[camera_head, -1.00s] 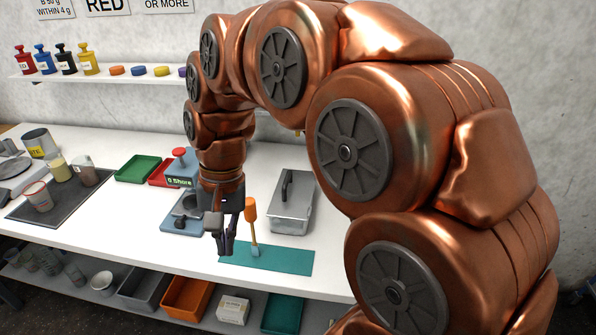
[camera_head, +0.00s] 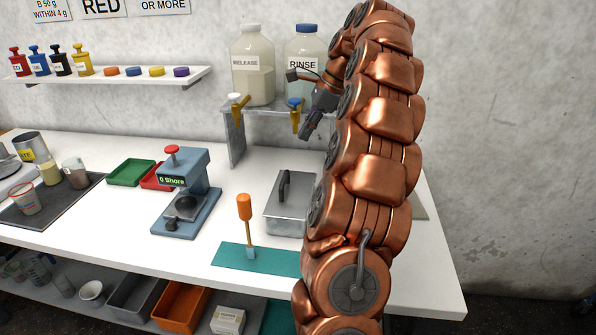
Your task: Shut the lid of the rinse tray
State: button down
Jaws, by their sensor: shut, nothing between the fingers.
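A grey metal box (camera_head: 287,220) with a dark handle (camera_head: 284,186) on top stands on the white table, left of my arm; it may be the rinse tray. Its right side is partly hidden by my arm, and I cannot tell how its lid sits. My gripper (camera_head: 308,130) is shut and empty. It is raised above and behind the box, near the blue-handled tap (camera_head: 295,112) under the RINSE bottle (camera_head: 303,49). I cannot tell whether it touches the tap.
The RELEASE bottle (camera_head: 252,82) shares the grey stand (camera_head: 236,142). A blue gauge press (camera_head: 186,190) stands left of the box. An orange-handled tool (camera_head: 245,212) stands on a teal mat (camera_head: 240,258) in front. A flat grey thing (camera_head: 419,207) shows right of my arm.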

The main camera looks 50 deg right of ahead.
jog(key=s+d+f+m, duration=0.1)
jog(key=s+d+m, duration=0.15)
jog(key=d, duration=0.35)
jog(key=b, duration=0.1)
send_near(289, 191)
jog(key=shift+w+a+r+t, duration=0.3)
jog(key=shift+w+a, duration=0.1)
jog(key=shift+a, duration=0.35)
dwell(0.4)
jog(key=shift+w+a+f+g+h+p, duration=0.15)
jog(key=shift+w+a+g+h+p, duration=0.25)
jog(key=shift+w+g+h+p, duration=0.25)
jog(key=shift+w+a+f+g+h, duration=0.25)
jog(key=shift+f+g+h, duration=0.15)
jog(key=shift+g, duration=0.1)
jog(key=shift+w+a+f+g+h, duration=0.15)
jog(key=shift+w+f+g+h, duration=0.1)
jog(key=shift+f+g, duration=0.15)
jog(key=shift+r, duration=0.15)
